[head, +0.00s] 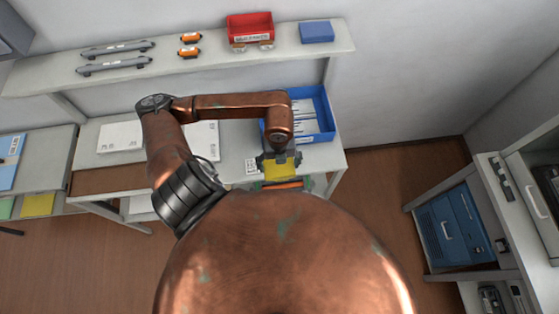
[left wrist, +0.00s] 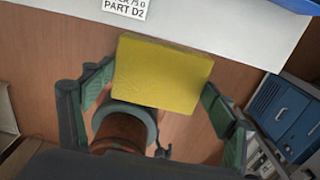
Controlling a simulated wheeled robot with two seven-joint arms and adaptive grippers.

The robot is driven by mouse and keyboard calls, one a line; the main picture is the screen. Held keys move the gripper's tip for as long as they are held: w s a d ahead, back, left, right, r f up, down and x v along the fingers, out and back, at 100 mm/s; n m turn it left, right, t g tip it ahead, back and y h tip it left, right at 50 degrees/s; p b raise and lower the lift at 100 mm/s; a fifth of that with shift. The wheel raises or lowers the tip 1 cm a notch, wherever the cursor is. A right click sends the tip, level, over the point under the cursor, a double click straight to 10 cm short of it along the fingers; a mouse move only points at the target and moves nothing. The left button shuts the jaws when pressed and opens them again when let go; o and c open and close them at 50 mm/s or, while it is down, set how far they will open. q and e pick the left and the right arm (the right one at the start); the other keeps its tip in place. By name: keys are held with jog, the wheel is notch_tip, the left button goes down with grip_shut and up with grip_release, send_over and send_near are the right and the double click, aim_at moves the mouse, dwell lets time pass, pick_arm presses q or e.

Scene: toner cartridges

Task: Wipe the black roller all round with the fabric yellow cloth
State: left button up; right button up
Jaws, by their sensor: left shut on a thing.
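My left gripper (head: 280,172) is shut on the yellow cloth (head: 281,164), at the front edge of the white table. In the left wrist view the cloth (left wrist: 160,75) is a flat yellow block between the two green-padded fingers of my left gripper (left wrist: 158,98). A copper cylinder with a grey ring, apparently part of my own arm, shows just below the cloth. I cannot make out the black roller for sure; two long dark grey rollers (head: 117,48) (head: 113,65) lie on the upper shelf, far from the cloth. I cannot make out my right gripper.
A blue tray (head: 331,128) with pale sheets stands on the table behind my left gripper. The upper shelf holds orange cartridges (head: 190,45), a red bin (head: 250,20) and a blue box (head: 316,32). A cabinet with a blue unit (head: 456,228) stands at right; floor between is clear.

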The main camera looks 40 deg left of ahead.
pick_arm(q)
jog(key=c, duration=0.3)
